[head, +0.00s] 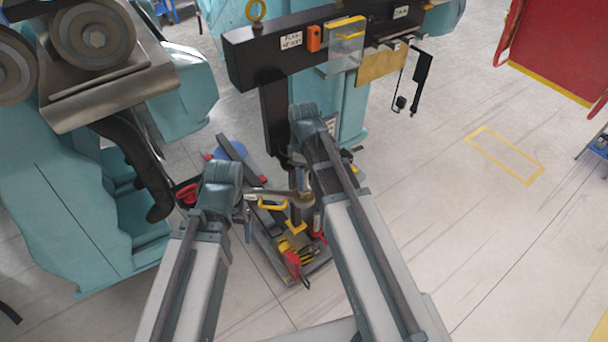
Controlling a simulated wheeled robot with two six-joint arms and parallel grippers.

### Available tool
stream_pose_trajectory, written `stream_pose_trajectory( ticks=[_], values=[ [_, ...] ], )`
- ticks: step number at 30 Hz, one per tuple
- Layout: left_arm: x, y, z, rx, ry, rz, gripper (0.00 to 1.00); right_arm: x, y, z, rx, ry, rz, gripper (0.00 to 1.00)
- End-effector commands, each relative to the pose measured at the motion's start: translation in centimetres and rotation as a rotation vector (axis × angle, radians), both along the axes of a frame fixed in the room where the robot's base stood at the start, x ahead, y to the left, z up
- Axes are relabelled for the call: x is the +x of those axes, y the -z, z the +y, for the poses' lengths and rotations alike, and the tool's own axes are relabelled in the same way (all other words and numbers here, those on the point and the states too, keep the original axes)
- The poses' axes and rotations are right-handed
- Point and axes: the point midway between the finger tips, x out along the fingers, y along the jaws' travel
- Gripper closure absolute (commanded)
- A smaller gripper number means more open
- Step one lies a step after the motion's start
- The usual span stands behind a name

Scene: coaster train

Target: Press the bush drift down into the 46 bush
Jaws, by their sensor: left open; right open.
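I cannot pick out the bush drift or the 46 bush with certainty. A dark beam (262,58) at the upper middle carries white labels (291,41), too small to read surely, and an orange block (313,38). A tool tray (317,267) low in the middle holds several red, yellow and black tools, partly covered by my arms. My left arm reaches up to a joint left of the tray; my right arm reaches higher, in front of the dark post below the beam. Both grippers are hidden behind the arm links and the clutter, so I see no fingertips.
Teal machine bodies (60,205) with grey wheels (94,34) stand at the left. Yellowish plates (381,65) and a black tool (421,67) hang from the beam. A red panel (560,45) is at the upper right.

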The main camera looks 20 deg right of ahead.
Motion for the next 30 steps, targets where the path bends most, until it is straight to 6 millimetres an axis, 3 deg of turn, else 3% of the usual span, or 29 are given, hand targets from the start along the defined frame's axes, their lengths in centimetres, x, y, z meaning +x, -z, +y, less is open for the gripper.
stream_pose_trajectory(
  ticks=[1, 6, 17, 28, 30],
  values=[
    [0.0, 1.4, 0.0, 0.0, 0.0, 0.0, 0.22, 0.0, 1.4, 0.0, 0.0, 0.0, 0.0, 0.3],
    [0.0, 2.8, 0.0, 0.0, 0.0, -0.001, 0.22, 0.0, 2.8, 0.0, 0.0, 0.0, 0.0, 0.3],
    [0.0, 2.9, 0.0, 0.0, 0.0, -0.001, 0.22, 0.0, 2.9, 0.0, 0.0, 0.0, 0.0, 0.3],
    [0.0, 2.9, 0.0, 0.0, 0.0, -0.001, 0.22, 0.0, 2.9, 0.0, 0.0, 0.0, 0.0, 0.97],
    [0.0, 2.9, 0.0, 0.0, 0.0, -0.001, 0.22, 0.0, 2.9, 0.0, 0.0, 0.0, 0.0, 1.0]
  ],
)
